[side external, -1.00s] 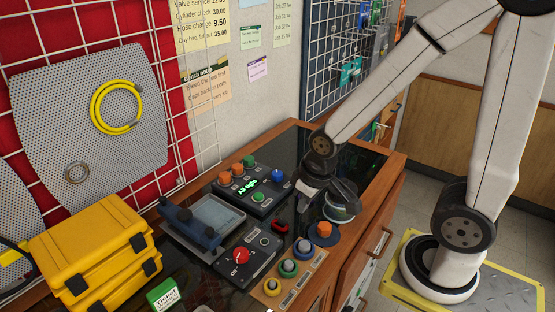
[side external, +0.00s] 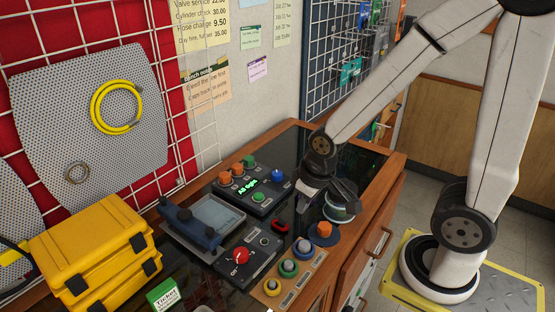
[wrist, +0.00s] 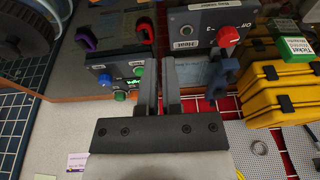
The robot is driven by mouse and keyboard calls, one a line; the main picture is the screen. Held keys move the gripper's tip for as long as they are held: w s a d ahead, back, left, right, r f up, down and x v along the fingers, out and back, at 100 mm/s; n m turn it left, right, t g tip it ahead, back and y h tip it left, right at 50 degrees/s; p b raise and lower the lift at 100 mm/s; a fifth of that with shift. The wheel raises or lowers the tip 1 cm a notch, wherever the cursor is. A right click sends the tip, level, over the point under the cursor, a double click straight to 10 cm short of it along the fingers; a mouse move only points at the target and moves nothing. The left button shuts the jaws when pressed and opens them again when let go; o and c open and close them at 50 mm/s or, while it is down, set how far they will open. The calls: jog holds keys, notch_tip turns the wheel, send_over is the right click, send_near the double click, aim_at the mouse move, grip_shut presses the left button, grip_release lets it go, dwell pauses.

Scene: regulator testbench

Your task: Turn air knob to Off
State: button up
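A red knob (side external: 240,257) sits on a small dark control box (side external: 262,250) at the front of the bench. In the wrist view the red knob (wrist: 228,36) is at the upper right, with white lettering on the box beside it; I cannot read its exact setting. My gripper (side external: 303,207) hangs over the bench, behind and to the right of the box, apart from the knob. In the wrist view my gripper's fingers (wrist: 160,80) have a narrow gap with nothing held between them.
A box with a green display (side external: 250,190) and coloured knobs stands behind. A blue-handled tray (side external: 205,222) is left of my gripper. A wooden panel with coloured buttons (side external: 290,268) lies at the front edge. Yellow cases (side external: 95,250) and a green ticket box (side external: 163,294) stand left.

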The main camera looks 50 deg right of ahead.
jog(key=o, duration=0.7)
jog(key=shift+w+d, duration=0.1)
jog(key=shift+w, duration=0.15)
jog(key=o, duration=0.3)
jog(key=shift+w+d+r+m, duration=0.1)
jog(key=shift+w+d+m, duration=0.05)
jog(key=shift+w+m, duration=0.35)
jog(key=m+g, duration=0.3)
jog(key=m, duration=1.6)
send_over(277, 173)
jog(key=f, duration=0.2)
jog(key=shift+s+a+f, duration=0.15)
jog(key=shift+a+f, duration=0.2)
jog(key=shift+d+f, duration=0.1)
jog(key=shift+d, duration=0.25)
jog(key=shift+f, duration=3.9)
grip_shut()
